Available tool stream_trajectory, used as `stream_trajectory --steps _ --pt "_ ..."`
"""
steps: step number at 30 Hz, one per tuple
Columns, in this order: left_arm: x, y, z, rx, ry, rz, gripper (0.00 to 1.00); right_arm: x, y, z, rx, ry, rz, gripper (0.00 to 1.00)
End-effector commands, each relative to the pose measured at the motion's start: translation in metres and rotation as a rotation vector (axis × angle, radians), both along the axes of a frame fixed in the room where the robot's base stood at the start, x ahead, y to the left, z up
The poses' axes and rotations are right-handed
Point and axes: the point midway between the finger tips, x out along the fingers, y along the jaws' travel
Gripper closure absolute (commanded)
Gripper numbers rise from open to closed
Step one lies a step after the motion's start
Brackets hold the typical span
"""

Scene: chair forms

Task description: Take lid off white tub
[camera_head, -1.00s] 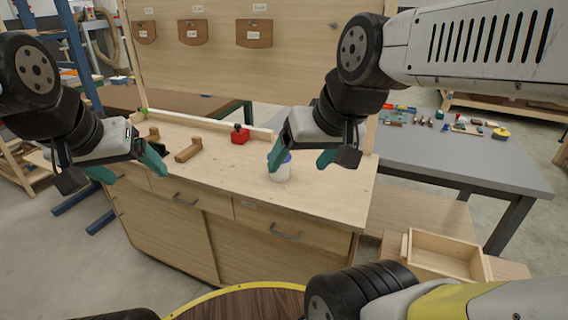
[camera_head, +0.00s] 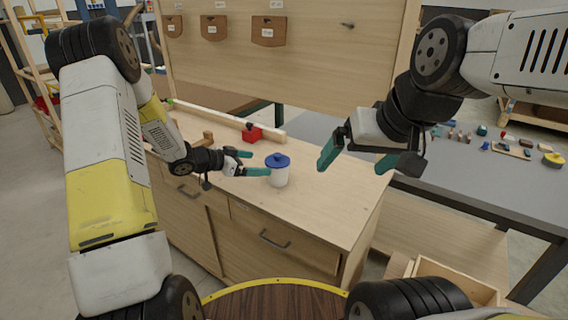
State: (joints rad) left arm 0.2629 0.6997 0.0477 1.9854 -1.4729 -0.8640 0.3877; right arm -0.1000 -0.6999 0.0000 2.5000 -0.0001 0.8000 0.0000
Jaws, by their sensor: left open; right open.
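The white tub (camera_head: 278,179) stands upright on the wooden workbench top (camera_head: 318,210), with its blue knobbed lid (camera_head: 278,161) on it. My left gripper (camera_head: 252,163) is open just left of the tub, its teal fingers pointing right towards it. One fingertip is close to the tub's left side; I cannot tell whether it touches. My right gripper (camera_head: 354,157) is open and empty, to the right of the tub and apart from it.
A red block with a dark knob (camera_head: 252,133) stands behind the tub, near a long pale rail (camera_head: 225,119). Wooden pieces (camera_head: 208,138) lie behind my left gripper. A grey table (camera_head: 470,181) with small items stands at right. The bench front right is clear.

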Motion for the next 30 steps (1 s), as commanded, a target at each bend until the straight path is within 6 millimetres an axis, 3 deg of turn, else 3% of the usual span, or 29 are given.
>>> stream_trajectory --steps 5,22,30 --pt "-0.008 -0.014 -0.017 -0.049 0.018 -0.062 0.05 0.000 0.000 0.000 0.000 0.000 0.000 0.04" --pt "0.018 -0.069 -0.045 -0.050 0.018 -0.066 0.05 0.000 0.000 0.000 0.000 0.000 0.000 0.04" --pt "0.021 -0.074 -0.047 -0.049 0.017 -0.063 0.05 0.000 0.000 0.000 0.000 0.000 0.000 0.04"
